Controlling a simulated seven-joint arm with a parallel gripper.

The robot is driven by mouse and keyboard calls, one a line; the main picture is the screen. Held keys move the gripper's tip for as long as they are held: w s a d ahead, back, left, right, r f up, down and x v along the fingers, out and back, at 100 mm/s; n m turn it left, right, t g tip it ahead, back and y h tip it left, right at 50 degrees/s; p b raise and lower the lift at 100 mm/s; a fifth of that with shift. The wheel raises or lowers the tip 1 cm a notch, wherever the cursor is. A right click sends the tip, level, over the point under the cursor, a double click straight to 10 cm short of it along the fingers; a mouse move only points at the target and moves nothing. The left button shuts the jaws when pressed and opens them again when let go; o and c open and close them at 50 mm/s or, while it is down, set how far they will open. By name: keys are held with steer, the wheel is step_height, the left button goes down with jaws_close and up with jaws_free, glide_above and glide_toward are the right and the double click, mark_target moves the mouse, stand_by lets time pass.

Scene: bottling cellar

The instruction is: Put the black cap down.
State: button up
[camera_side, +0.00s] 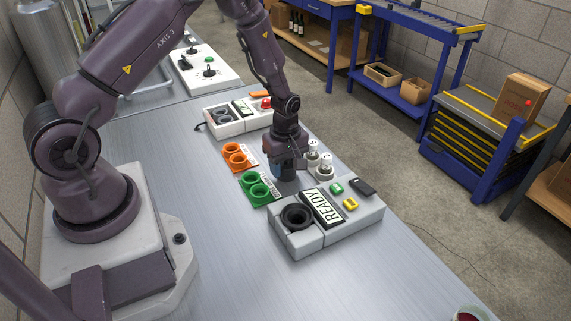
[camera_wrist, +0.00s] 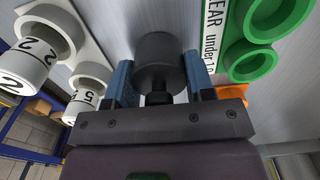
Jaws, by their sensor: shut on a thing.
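The black cap (camera_wrist: 158,62) is a dark, round piece with a narrower stub, held between the two blue fingers of my gripper (camera_wrist: 160,80) in the wrist view. In the side view my gripper (camera_side: 285,172) points down over the bench, between the green cups (camera_side: 260,188) and the white numbered pieces (camera_side: 319,160). The cap cannot be made out there. I cannot tell whether it touches the bench. The green cups, beside a label reading "CLEAR", also show at the upper right of the wrist view (camera_wrist: 250,62).
Orange cups (camera_side: 238,157) lie behind the green ones. A grey device (camera_side: 325,222) with a "READY" display, a black ring and coloured buttons stands in front. A white box with a red button (camera_side: 235,117) stands behind. The near bench (camera_side: 215,270) is bare.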

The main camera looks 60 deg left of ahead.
steer(key=shift+f, duration=0.1)
steer(key=o, duration=0.9)
step_height(320, 180, up, 12)
steer(key=shift+r, duration=0.1)
steer(key=s+d+r+m+t, duration=0.1)
steer(key=s+d+r+m, duration=0.25)
steer(key=r, duration=0.25)
steer(key=s+d+r+m+t, duration=0.1)
steer(key=s+d+r+m, duration=0.1)
steer(key=s+r+m, duration=0.3)
steer(key=s+d+r+m+t, duration=0.1)
steer(key=d+r+m+t, duration=0.15)
steer(key=r, duration=0.55)
steer(key=s+d+r+m+t, duration=0.1)
steer(key=s+d+r+m, duration=0.1)
steer(key=s+m, duration=0.5)
steer(key=shift+s+d+r, duration=0.2)
steer(key=shift+s+r, duration=0.25)
steer(key=shift+s, duration=0.6)
